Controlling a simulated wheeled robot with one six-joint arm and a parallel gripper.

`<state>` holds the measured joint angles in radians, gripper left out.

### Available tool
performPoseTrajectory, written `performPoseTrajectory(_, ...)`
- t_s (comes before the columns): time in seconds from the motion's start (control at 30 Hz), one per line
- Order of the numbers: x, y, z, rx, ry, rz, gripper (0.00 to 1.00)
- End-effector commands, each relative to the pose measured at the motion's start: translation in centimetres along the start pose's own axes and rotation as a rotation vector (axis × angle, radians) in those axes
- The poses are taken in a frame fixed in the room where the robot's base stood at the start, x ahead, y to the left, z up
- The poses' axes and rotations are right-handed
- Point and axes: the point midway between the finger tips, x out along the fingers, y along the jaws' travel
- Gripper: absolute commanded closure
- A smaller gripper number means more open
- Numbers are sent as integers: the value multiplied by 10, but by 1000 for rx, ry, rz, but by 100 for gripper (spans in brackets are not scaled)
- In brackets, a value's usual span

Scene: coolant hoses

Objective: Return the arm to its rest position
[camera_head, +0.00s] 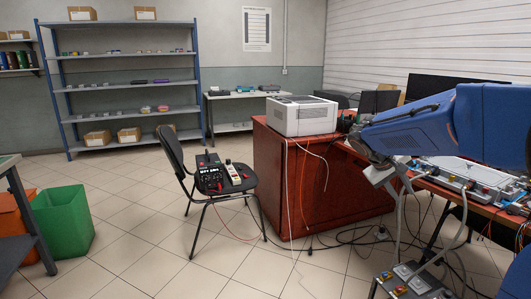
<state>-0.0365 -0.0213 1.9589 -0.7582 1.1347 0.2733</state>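My blue arm reaches in from the right edge, in front of the bench (465,203). Its end points left and down, with my gripper (381,177) at the pale parts below the wrist, small and partly covered by the arm. I cannot make out whether its fingers are apart or hold anything. A grey hose (400,215) hangs just below the gripper; I cannot tell whether they touch. Another grey hose (463,225) curves from the bench equipment (468,177) down to a unit (410,283) with coloured parts near the bottom edge.
A red-brown desk (290,185) with a white printer-like box (301,116) stands left of the arm. Cables (365,237) lie on the floor around it. A black chair (190,175) holds instruments. A green bin (63,220) stands at left. The tiled floor (130,240) between is clear.

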Motion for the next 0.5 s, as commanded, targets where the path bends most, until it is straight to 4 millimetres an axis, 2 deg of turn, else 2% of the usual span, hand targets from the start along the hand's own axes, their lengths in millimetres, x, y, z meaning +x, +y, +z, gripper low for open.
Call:
performPoseTrajectory(0.03, -7, -2, 18, 10, 7, -28, 72)
performPoseTrajectory(0.1, -15, -8, 39, 21, 14, -67, 72)
performPoseTrajectory(0.5, -50, -53, 156, 86, 72, -293, 72)
